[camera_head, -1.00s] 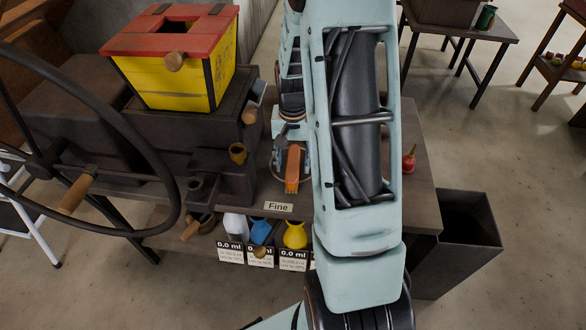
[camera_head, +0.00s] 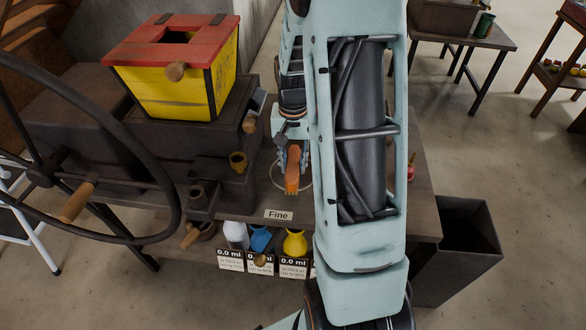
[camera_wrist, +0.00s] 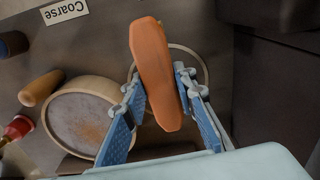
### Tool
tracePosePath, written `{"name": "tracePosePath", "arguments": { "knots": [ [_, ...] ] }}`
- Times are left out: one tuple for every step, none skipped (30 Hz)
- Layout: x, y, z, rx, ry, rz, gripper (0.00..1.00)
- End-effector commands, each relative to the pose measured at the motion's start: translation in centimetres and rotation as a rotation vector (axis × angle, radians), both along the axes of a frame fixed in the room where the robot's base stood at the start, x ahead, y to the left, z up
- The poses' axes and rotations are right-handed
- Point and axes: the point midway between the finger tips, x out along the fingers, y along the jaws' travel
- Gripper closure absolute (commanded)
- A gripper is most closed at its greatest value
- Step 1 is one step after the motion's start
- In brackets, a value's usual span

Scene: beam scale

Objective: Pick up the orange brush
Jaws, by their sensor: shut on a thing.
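The orange brush (camera_head: 292,172) is at the workbench, behind the "Fine" label. In the wrist view the orange brush (camera_wrist: 154,65) stands out between the blue finger pads, its long rounded side towards the camera. My gripper (camera_head: 290,158) is shut on it, and the wrist view shows my gripper (camera_wrist: 160,85) with a finger on each side. A pale ring marked on the bench top shows around and behind the brush. I cannot tell whether the brush touches the bench. Its far side is hidden.
A round wooden-rimmed sieve or bowl (camera_wrist: 91,118) lies beside my gripper in the wrist view. A yellow box with a red top (camera_head: 172,75) and dark machinery stand left. A large wheel (camera_head: 165,150) is nearer. A dark bin (camera_head: 470,235) stands right.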

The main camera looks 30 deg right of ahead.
Motion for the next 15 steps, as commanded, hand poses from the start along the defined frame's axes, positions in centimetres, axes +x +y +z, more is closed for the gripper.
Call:
{"name": "tracePosePath", "arguments": {
  "knots": [
    [-0.6,-0.3,1.0,-0.002,-0.003,-0.002,1.00],
    [-1.0,-0.4,1.4,-0.002,-0.003,-0.002,1.00],
    [-1.6,-0.6,2.2,-0.002,-0.003,-0.003,1.00],
    [-2.0,-0.8,2.8,-0.002,-0.005,-0.004,1.00],
    [-2.5,-1.0,3.4,-0.002,-0.005,-0.005,1.00],
    [-3.2,-1.2,4.2,-0.001,-0.004,-0.004,1.00],
    [-3.6,-1.4,4.9,-0.002,-0.005,-0.005,1.00],
    [-4.1,-1.5,5.5,-0.002,-0.006,-0.004,1.00],
    [-4.8,-1.7,6.3,-0.001,-0.004,-0.003,1.00],
    [-5.6,-2.0,6.6,-0.001,-0.003,-0.005,1.00],
    [-6.3,-2.3,6.8,-0.002,-0.003,-0.006,1.00],
    [-7.2,-2.6,7.2,0.000,-0.002,-0.006,1.00],
    [-7.9,-2.8,7.5,-0.002,-0.003,-0.005,1.00],
    [-8.4,-3.0,7.8,-0.002,-0.003,-0.005,1.00],
    [-9.2,-3.2,8.1,0.000,-0.002,-0.005,1.00]
  ]
}}
